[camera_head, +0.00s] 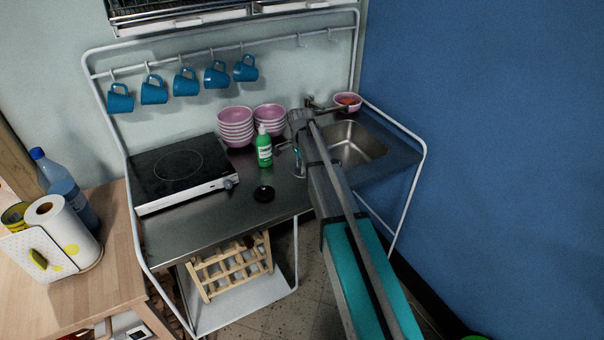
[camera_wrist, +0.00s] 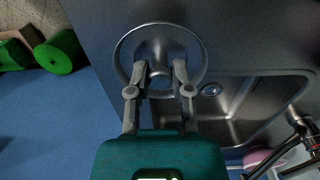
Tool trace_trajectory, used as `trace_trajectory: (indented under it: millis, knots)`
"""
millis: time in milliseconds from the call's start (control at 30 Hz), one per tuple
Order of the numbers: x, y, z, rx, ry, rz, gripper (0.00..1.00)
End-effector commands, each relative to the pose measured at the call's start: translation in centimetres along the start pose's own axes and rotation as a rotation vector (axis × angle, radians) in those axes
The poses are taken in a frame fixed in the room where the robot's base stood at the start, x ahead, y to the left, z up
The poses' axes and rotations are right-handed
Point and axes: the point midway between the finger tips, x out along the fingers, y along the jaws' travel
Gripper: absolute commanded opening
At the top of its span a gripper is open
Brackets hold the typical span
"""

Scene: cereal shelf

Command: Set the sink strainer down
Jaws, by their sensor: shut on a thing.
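The sink strainer (camera_wrist: 160,45) is a round, shiny metal dish with a wide rim. It shows in the wrist view, at the upper middle. My gripper (camera_wrist: 160,76) is shut on its central part, with one finger on each side. The strainer is over the steel countertop, beside the sink basin; I cannot tell whether it touches the surface. The sink (camera_head: 352,144) is at the right of the counter in the head view, and its basin (camera_wrist: 232,112) with a round drain shows in the wrist view. In the head view my arm hides much of the gripper and strainer.
The faucet (camera_head: 325,106) and a pink bowl (camera_head: 347,102) are behind the sink. A hob (camera_head: 180,170) is at left. The front counter is mostly clear.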

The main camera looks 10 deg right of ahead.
Motion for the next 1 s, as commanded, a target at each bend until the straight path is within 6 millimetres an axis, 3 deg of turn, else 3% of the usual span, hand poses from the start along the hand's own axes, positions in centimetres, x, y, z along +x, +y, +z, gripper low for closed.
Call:
trace_trajectory:
  millis: [267,567,1000]
  knots:
    - [1.6,-1.0,0.0,-0.001,0.0,0.0,0.0]
    - [3.8,-0.8,0.0,0.0,0.0,0.0,0.0]
    - [4.0,-0.8,0.0,-0.001,0.0,0.0,0.0]
